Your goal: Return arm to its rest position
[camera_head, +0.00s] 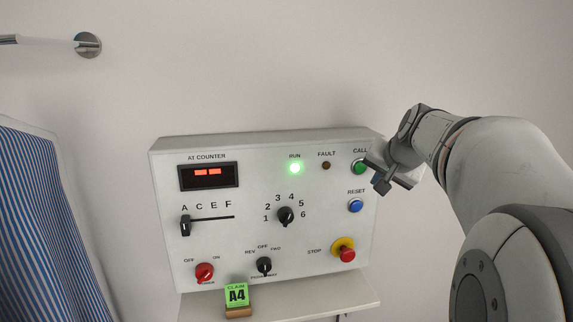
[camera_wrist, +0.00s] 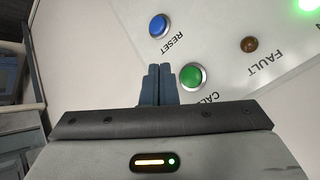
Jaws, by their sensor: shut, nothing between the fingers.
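My gripper (camera_head: 381,186) is at the right edge of the control panel (camera_head: 250,236), close to the green CALL button (camera_head: 359,167). Its fingers are shut and empty. In the wrist view my gripper (camera_wrist: 158,68) points at the panel, with the green button (camera_wrist: 193,76) just right of the fingertips and the blue RESET button (camera_wrist: 158,26) above them. Whether the fingertips touch the panel cannot be told. The rest of my arm reaches in from the right of the head view.
The RUN lamp (camera_head: 295,168) glows green and the FAULT lamp (camera_head: 326,165) is dark. The counter display (camera_head: 208,175) shows two red dashes. A green A4 claim card (camera_head: 236,295) stands on the shelf (camera_head: 330,300) below. A striped garment (camera_head: 45,220) hangs at left.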

